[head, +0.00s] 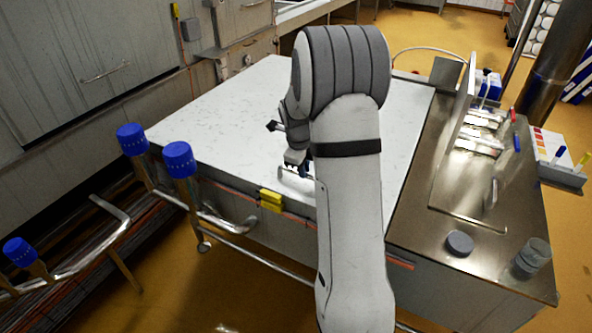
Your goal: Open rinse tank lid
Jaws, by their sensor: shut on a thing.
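The tank lid (225,115) is a broad, pale, speckled panel lying flat over the tank in the middle of the head view. A light handle (290,181) shows at its front edge, beside my arm. My gripper (298,170) is at that front edge, shut on the handle. My own arm covers much of the gripper, the right part of the handle and part of the lid.
Pipes with blue-capped valves (179,159) stand at the left front. A yellow block (270,200) sits on the tank's front edge. A steel counter (415,215) with an upright steel plate (455,125) adjoins on the right. Grey cabinets (85,60) stand behind left.

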